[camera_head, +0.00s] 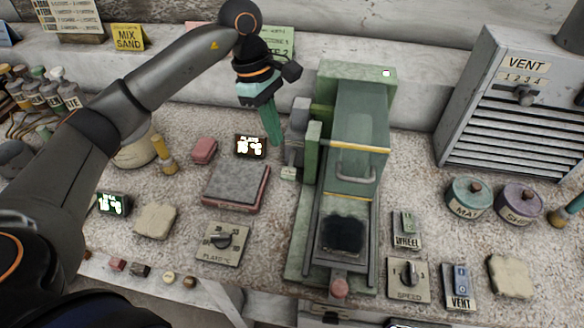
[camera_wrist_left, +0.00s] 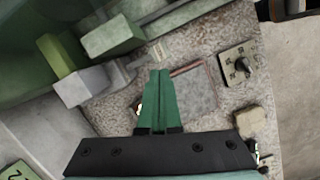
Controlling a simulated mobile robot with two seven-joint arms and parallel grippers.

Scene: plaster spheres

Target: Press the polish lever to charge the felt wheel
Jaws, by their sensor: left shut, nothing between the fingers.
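The green machine (camera_head: 360,115) stands in the middle of the bench, with a hooded top and a handle bar across its front. A grey block (camera_head: 298,118) and a green block (camera_head: 312,140) stick out on its left side; I cannot tell which part is the polish lever. They also show in the left wrist view as a grey block (camera_wrist_left: 82,86) and a green block (camera_wrist_left: 112,37). No felt wheel is visible. My left gripper (camera_head: 275,142) is shut and empty, its green fingers pointing down just left of these blocks, apart from them. My right gripper is not in view.
A grey plate (camera_head: 236,183) on a pinkish base lies below-left of my left gripper, with a dial panel (camera_head: 222,242) in front. A small display (camera_head: 250,147) stands behind the plate. A pink knob (camera_head: 339,288) is at the machine's front. Switches and a speed dial (camera_head: 408,278) lie right.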

